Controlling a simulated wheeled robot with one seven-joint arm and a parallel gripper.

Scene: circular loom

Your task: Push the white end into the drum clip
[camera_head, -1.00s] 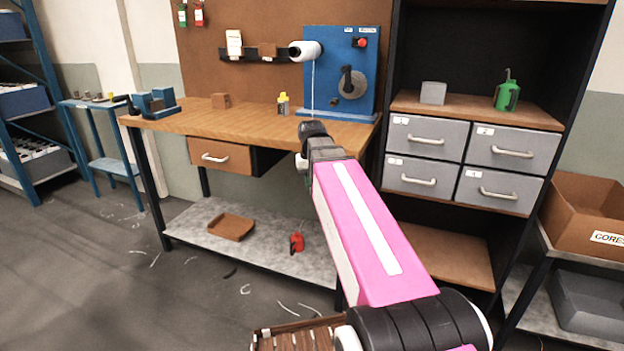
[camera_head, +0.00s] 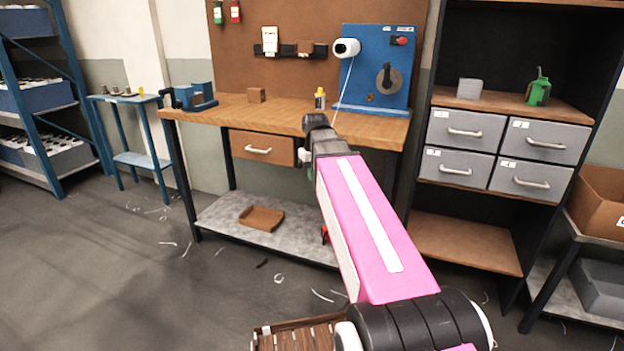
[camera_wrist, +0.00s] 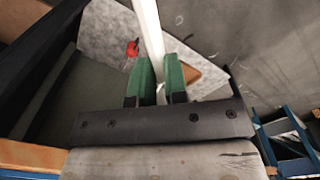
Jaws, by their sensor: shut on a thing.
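In the head view a white roll (camera_head: 347,47) sits at the upper left of the blue panel (camera_head: 355,92), which stands on the workbench. A thin white strand (camera_head: 344,88) runs from it down and left towards the end of my arm. A grey disc with a black crank (camera_head: 387,82) is on the panel, right of the strand. In the wrist view my gripper (camera_wrist: 159,68) has its green fingers shut on the white strand (camera_wrist: 148,25), which stretches beyond them. The strand's free end is not visible. I cannot make out a clip.
A shelf with grey drawers (camera_head: 460,135) stands to the right. A blue side table (camera_head: 130,98) stands left. The floor at left is mostly clear.

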